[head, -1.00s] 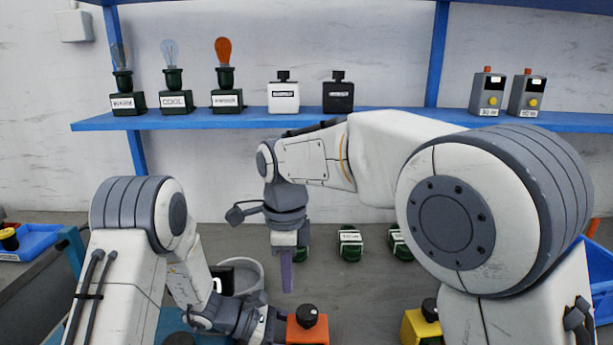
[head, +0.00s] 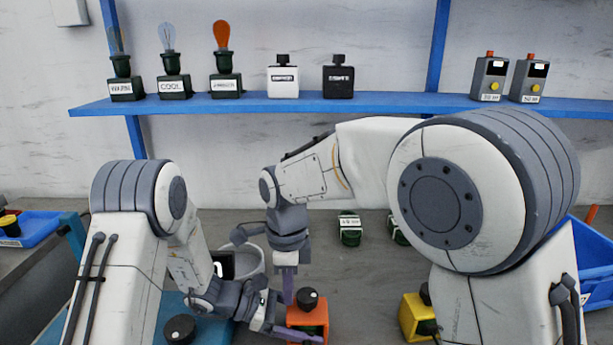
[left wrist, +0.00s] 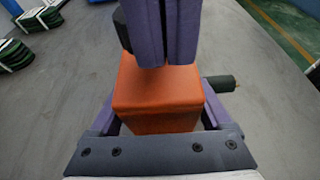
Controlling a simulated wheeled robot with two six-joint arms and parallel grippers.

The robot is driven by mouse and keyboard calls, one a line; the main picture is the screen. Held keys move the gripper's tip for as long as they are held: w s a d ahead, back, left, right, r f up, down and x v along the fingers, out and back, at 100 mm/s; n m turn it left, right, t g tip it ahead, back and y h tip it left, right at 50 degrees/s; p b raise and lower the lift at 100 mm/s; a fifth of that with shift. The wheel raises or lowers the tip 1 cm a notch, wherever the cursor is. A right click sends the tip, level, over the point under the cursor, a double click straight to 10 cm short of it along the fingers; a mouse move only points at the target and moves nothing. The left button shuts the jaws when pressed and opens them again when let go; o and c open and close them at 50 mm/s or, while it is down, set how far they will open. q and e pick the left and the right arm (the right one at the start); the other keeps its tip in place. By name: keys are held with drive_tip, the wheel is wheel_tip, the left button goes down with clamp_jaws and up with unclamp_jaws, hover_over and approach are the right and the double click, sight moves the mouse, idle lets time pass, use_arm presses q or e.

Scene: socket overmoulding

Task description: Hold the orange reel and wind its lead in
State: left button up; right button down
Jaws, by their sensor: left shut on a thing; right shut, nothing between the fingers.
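The orange reel (head: 296,318) is a box with a black knob (head: 307,298) on top, standing on the grey bench. My left gripper (head: 291,328) is shut on it, one finger on each side, as the left wrist view shows with the reel (left wrist: 155,95) between the fingers. My right gripper (head: 288,297) is shut and empty, pointing down just left of the knob. In the left wrist view its purple fingers (left wrist: 160,35) stand beside the knob (left wrist: 122,30); I cannot tell whether they touch. A dark cylindrical piece (left wrist: 219,84) shows right of the reel, perhaps the lead's end.
A yellow reel (head: 412,318) stands to the right. Another black knob (head: 180,328) is at the lower left. A grey round container (head: 250,260) and green labelled parts (head: 350,230) are behind. A blue shelf (head: 390,103) with lamps and bottles spans the back.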

drive_tip(key=shift+w+d, duration=0.1)
drive_tip(key=shift+d, duration=0.35)
idle(0.7)
drive_tip(key=shift+w, duration=0.65)
idle(0.5)
drive_tip(key=shift+w+a, duration=0.1)
drive_tip(key=shift+a, duration=0.25)
drive_tip(key=shift+r, duration=0.15)
wheel_tip(320, 180, up, 6)
drive_tip(key=shift+a+f, duration=0.1)
drive_tip(key=shift+f, duration=0.05)
